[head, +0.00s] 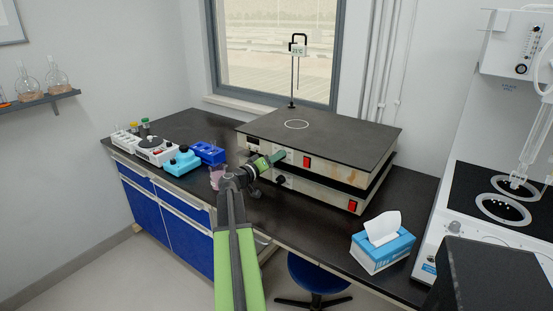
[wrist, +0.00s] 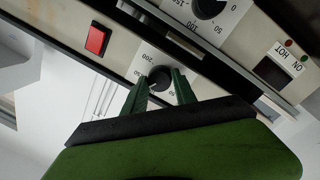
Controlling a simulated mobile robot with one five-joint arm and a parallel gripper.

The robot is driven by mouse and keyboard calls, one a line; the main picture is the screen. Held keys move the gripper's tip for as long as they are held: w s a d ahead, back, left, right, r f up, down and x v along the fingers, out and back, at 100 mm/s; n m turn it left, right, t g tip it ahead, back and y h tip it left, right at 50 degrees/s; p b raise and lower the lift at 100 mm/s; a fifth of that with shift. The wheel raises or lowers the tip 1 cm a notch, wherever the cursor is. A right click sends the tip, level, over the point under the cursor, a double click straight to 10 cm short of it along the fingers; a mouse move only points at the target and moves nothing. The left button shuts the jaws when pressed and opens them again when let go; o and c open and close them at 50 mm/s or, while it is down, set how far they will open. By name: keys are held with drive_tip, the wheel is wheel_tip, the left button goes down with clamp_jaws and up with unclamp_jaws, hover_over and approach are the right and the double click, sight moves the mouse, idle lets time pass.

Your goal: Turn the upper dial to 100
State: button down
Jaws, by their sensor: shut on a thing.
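Two stacked hotplates stand on the dark bench, the upper one (head: 340,130) with a flat dark top. In the wrist view, which appears turned over, the black upper dial (wrist: 160,76) sits between the two green fingers of my gripper (wrist: 161,84). The fingers are shut on it from both sides. A 200 mark shows beside it, but its exact setting is hard to read. In the head view my gripper (head: 278,157) is at the upper front panel and hides that dial. The lower dial (wrist: 208,6) is partly cut off at the wrist view's top edge.
Red switches, upper (head: 307,161) and lower (head: 352,206), sit right of the dials. A metal rod stand (head: 292,80) rises behind the plates. A blue tissue box (head: 382,248) is at right. Blue holders (head: 207,152) and small devices are left. Bare bench lies in front of the hotplates.

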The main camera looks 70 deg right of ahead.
drive_tip(key=shift+n, duration=0.3)
drive_tip(key=shift+f+n+b, duration=0.1)
drive_tip(key=shift+n+b, duration=0.45)
drive_tip(key=shift+n, duration=2.05)
drive_tip(key=c, duration=1)
unclamp_jaws()
drive_tip(key=v, duration=1.7)
drive_tip(key=shift+a+f+b, duration=0.25)
drive_tip(key=shift+f+b, duration=0.05)
drive_tip(key=shift+b, duration=0.1)
